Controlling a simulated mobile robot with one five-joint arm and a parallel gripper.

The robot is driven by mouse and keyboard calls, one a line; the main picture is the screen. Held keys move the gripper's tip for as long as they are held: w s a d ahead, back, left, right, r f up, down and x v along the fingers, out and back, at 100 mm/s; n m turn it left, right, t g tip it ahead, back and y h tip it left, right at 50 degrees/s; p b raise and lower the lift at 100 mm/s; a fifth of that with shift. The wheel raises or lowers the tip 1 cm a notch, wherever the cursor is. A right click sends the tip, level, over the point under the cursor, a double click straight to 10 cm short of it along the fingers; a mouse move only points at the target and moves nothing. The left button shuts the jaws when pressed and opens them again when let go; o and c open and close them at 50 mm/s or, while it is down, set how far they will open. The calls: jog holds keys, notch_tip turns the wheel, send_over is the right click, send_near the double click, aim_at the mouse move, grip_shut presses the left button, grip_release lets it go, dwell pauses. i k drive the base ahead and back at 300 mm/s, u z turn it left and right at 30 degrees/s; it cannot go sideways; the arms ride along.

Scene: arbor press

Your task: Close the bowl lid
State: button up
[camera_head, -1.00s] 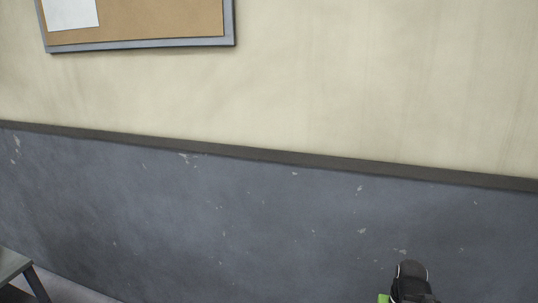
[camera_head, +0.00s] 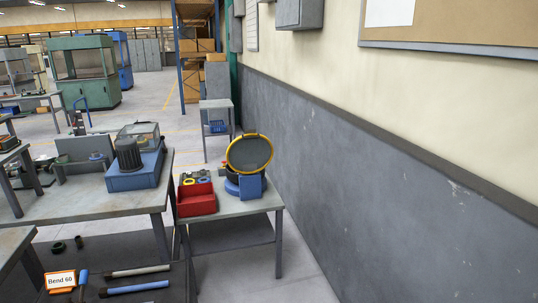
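A round dark lid with a yellow rim (camera_head: 249,153) stands raised and tilted up on a small grey table against the wall. The dark bowl (camera_head: 233,178) sits under and behind it, with blue parts around its base, and is mostly hidden. The lid looks open. My gripper is not in view.
A red bin (camera_head: 196,199) stands left of the bowl on the small table (camera_head: 237,208). A larger bench (camera_head: 95,204) with a blue machine (camera_head: 137,172) is further left. Rods and rings lie at the lower left. The wall (camera_head: 390,190) bounds the right side; some floor shows between.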

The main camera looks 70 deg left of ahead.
aim_at(250, 152)
jog(key=u, duration=1.4)
jog(key=i, duration=1.05)
jog(key=u, duration=1.35)
jog(key=i, duration=1.45)
jog(key=u, duration=0.15)
